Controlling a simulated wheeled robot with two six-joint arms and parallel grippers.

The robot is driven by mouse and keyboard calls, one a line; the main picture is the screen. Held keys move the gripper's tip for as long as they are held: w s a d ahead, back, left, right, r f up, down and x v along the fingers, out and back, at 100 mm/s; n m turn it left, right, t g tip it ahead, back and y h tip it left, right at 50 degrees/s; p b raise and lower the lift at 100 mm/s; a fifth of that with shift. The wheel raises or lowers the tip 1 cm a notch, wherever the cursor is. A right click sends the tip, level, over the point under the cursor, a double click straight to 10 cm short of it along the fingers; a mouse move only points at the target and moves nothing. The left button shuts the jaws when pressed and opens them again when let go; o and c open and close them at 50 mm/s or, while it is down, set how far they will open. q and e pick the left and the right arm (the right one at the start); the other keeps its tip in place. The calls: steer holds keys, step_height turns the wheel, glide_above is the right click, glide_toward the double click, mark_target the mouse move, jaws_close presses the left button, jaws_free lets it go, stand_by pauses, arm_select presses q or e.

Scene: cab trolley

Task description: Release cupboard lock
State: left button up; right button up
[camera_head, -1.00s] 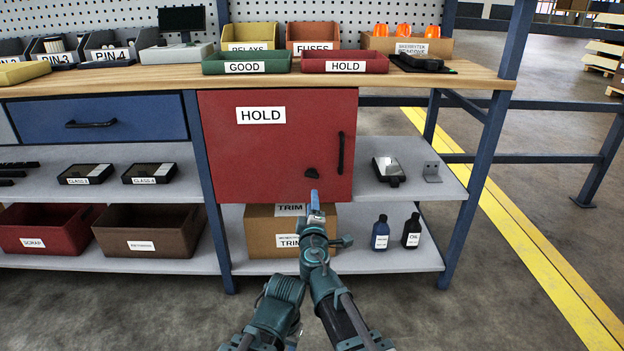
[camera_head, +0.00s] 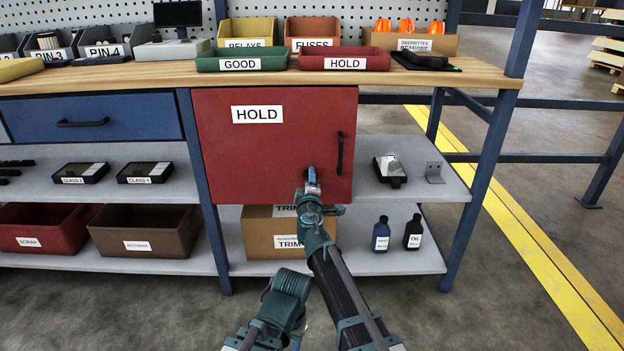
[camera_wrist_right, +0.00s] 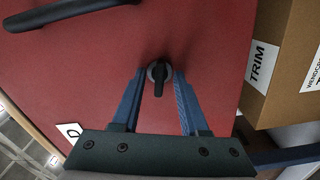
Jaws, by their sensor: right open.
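The red cupboard door (camera_head: 255,150) with a HOLD label is closed under the bench. Its lock is a small dark turn knob (camera_wrist_right: 160,80) on a round base, low on the door; the knob's lever points down in the wrist view. In the head view my right gripper (camera_head: 312,176) mostly hides the knob. In the right wrist view my right gripper (camera_wrist_right: 158,90) is open, with one blue finger on each side of the knob and visible gaps between. The fingers do not appear to grip it. My left gripper is not in view.
A black door handle (camera_head: 340,153) is right of the lock, also in the wrist view (camera_wrist_right: 70,12). A cardboard TRIM box (camera_head: 275,228) sits below the door. Two bottles (camera_head: 396,234) and a metal-topped device (camera_head: 390,170) stand on shelves to the right.

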jaws_close()
stand_by(0.3)
steer(key=shift+n, duration=1.5)
jaws_free()
